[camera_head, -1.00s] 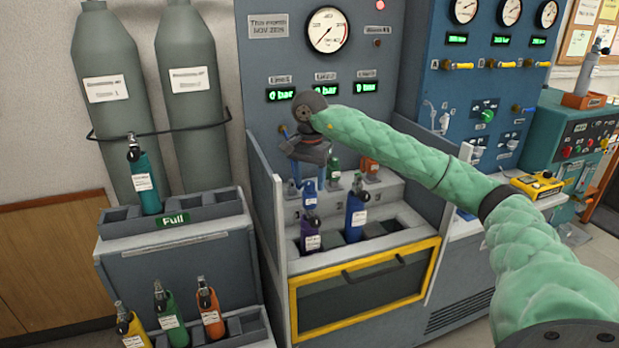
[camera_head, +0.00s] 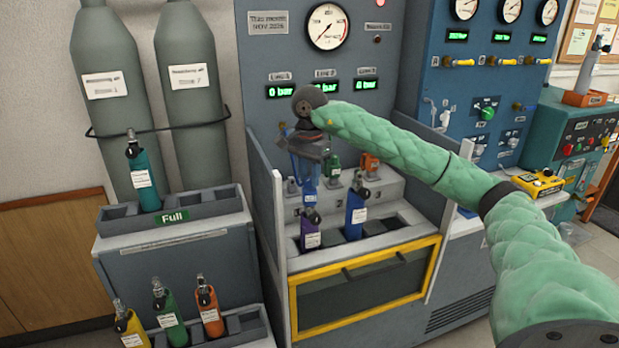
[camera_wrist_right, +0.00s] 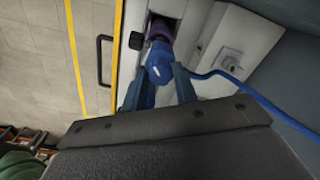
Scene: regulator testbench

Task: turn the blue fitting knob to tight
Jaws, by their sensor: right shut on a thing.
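The blue fitting knob (camera_wrist_right: 160,66) shows in the right wrist view between the two blue fingers of my right gripper (camera_wrist_right: 159,84), which is shut on it. A white mark shows on the knob's top. A purple part shows just beyond it. In the head view the blue fitting (camera_head: 310,191) sits at the top of the purple cylinder (camera_head: 310,233), which stands in the bench's left slot. My right gripper (camera_head: 305,172) comes down over the fitting from above and partly hides it. My left gripper is not in view.
A blue cylinder (camera_head: 355,214) stands just right of the purple one. Green (camera_head: 332,168) and orange (camera_head: 368,164) fittings hang behind. Grey side panels (camera_head: 265,210) flank the bench. A blue hose (camera_wrist_right: 245,92) runs right from the knob area.

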